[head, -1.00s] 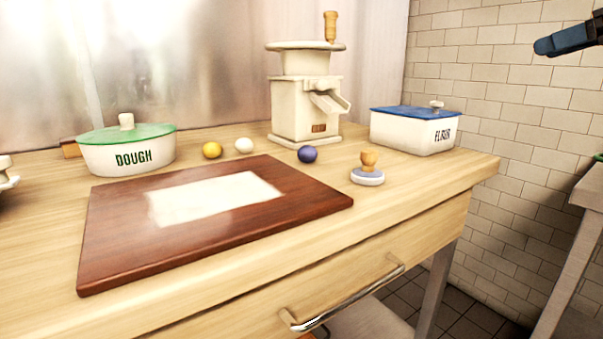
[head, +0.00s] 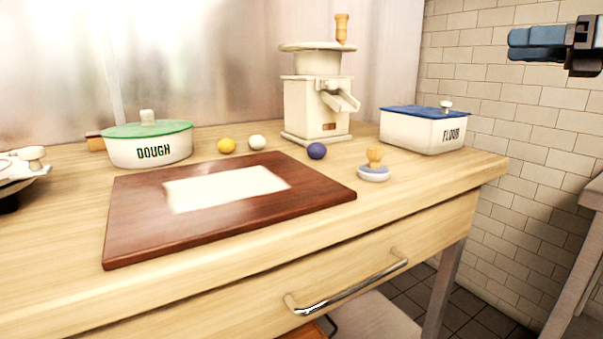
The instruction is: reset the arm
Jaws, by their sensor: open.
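My gripper (head: 530,42) shows at the top right edge of the head view, with blue fingers pointing left and a dark body cut off by the frame. It is open, and nothing shows between its fingers. It is up in front of the tiled wall, apart from everything on the wooden counter (head: 400,222).
The counter holds a brown board (head: 135,223) with a white patch, a DOUGH pot (head: 150,151), a cream mill (head: 316,108), a FLOUR box (head: 420,131), a stamp (head: 374,170) and yellow (head: 226,146), white (head: 257,142) and blue (head: 317,151) balls. Its drawer has a metal handle (head: 350,290).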

